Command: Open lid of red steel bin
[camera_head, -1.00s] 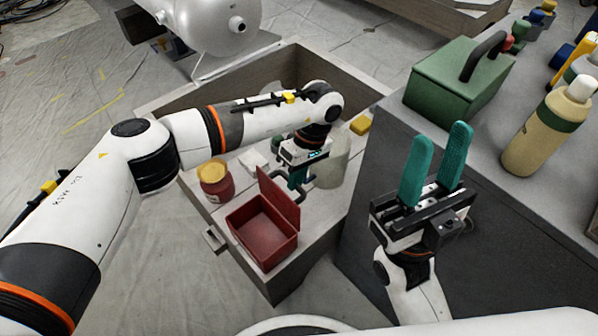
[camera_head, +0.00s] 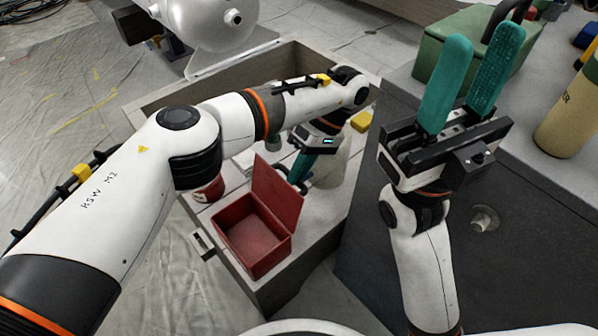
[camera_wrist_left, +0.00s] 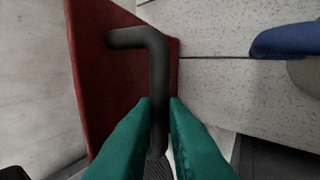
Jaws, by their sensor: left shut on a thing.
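The red steel bin (camera_head: 240,262) sits on a pale wooden surface, and I see into its empty inside. Its red lid (camera_head: 277,193) stands raised along the bin's back right edge. My left gripper (camera_head: 300,176) is behind the lid, its teal fingers partly hidden by it. In the left wrist view, the left gripper (camera_wrist_left: 159,103) is shut on the dark bent handle (camera_wrist_left: 155,60) of the lid (camera_wrist_left: 100,75). My right gripper (camera_head: 474,75) is open and empty, its teal fingers pointing up, away from the bin.
A red jar (camera_head: 206,190) stands left of the bin, partly under my left arm. A pale cylinder (camera_head: 333,170) stands behind my left gripper. At right, a dark-sided bench (camera_head: 372,235) carries a green toolbox (camera_head: 432,48) and a beige bottle (camera_head: 572,118).

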